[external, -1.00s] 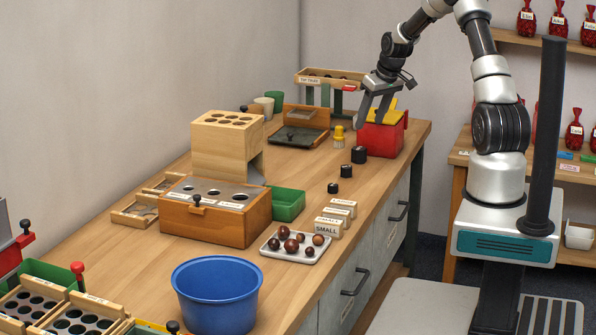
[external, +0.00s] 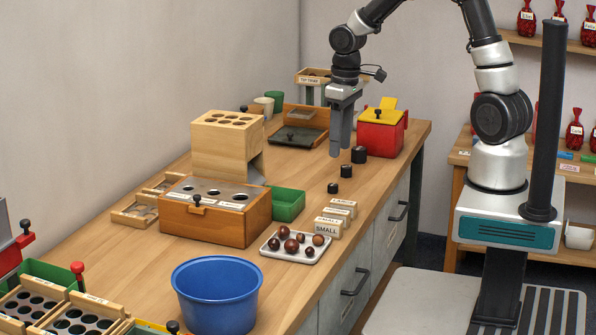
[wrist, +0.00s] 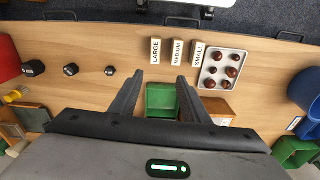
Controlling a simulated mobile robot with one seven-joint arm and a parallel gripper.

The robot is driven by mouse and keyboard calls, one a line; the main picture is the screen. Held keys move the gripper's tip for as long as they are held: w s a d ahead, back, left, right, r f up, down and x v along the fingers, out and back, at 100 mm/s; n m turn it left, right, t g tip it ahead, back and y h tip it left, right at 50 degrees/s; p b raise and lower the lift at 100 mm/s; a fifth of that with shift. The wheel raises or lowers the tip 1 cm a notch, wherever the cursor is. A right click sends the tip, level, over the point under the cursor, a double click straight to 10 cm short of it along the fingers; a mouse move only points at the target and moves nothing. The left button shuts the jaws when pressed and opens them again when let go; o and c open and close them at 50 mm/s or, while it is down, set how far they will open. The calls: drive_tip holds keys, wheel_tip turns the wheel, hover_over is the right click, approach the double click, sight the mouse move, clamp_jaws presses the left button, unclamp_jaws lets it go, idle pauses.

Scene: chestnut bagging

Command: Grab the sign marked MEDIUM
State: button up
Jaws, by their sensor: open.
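The MEDIUM sign (wrist: 177,52) is a small wooden block with a white label, standing between the LARGE sign (wrist: 155,51) and the SMALL sign (wrist: 197,55) in the wrist view. In the external view the MEDIUM sign (external: 336,215) is the middle of the row, behind the SMALL sign (external: 327,228), its label partly hidden. My gripper (external: 340,152) points down above the table, farther back than the signs and apart from them. In the wrist view my gripper (wrist: 158,78) is open, with nothing between its fingers.
A tray of chestnuts (wrist: 240,57) stands close beside the SMALL sign. A green bin (external: 288,204) and a wooden box (external: 222,226) lie left of the signs. Several black weights (external: 346,171) and a red box (external: 381,138) stand farther back. A blue tub (external: 216,292) is in front.

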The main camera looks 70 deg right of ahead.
approach(344, 212)
wheel_tip(344, 212, down, 4)
drive_tip(key=b, duration=0.3)
drive_tip(key=shift+a+n+g, duration=0.1)
drive_tip(key=shift+n+g, duration=0.2)
drive_tip(key=shift+n, duration=0.1)
drive_tip(key=shift+w+f+b, duration=0.15)
drive_tip(key=shift+f+b, duration=0.95)
drive_tip(key=shift+f, duration=2.05)
drive_tip(key=shift+r, duration=0.1)
clamp_jaws()
